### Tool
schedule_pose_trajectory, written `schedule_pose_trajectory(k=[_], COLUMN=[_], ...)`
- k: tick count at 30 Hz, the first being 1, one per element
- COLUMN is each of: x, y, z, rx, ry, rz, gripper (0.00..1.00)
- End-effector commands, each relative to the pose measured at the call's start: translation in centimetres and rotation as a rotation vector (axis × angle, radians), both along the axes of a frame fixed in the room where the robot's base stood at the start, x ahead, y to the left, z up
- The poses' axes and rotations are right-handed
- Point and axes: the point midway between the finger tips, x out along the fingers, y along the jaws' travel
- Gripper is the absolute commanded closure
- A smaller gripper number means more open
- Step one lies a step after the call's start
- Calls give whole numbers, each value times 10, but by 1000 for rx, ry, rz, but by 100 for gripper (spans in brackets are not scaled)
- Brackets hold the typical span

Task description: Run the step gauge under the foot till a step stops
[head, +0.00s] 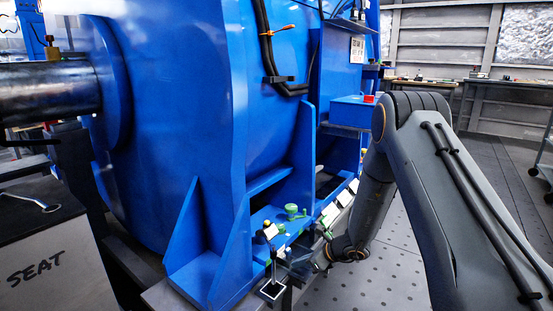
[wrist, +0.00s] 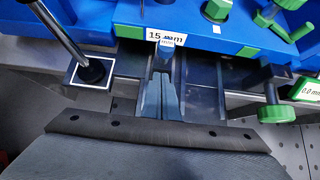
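The motor's blue foot (head: 262,225) runs along the base rail in the head view. Its edge (wrist: 118,30) crosses the top of the wrist view. My gripper (head: 300,262) is low at the foot's near corner, small and partly hidden in the head view. In the wrist view my gripper (wrist: 163,85) has its fingers close together, pointing at the foot's edge. Whether a step touches the foot cannot be told.
A dark post stands on a white-edged black square base (wrist: 90,70), left of my gripper. A green screw knob (wrist: 277,113) and a "0.9 mm" card (wrist: 307,90) are on the right. A grey box marked SEAT (head: 50,265) stands at left. Open floor (head: 390,270) lies right.

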Motion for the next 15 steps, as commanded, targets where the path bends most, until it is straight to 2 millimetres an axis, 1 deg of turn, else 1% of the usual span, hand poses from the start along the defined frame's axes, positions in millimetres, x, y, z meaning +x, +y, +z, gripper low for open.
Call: schedule_pose_trajectory(k=[8,15], x=[0,-7], y=[0,-10], z=[0,1], rx=[1,1], ry=[-1,0], rz=[1,-1], gripper=[100,100])
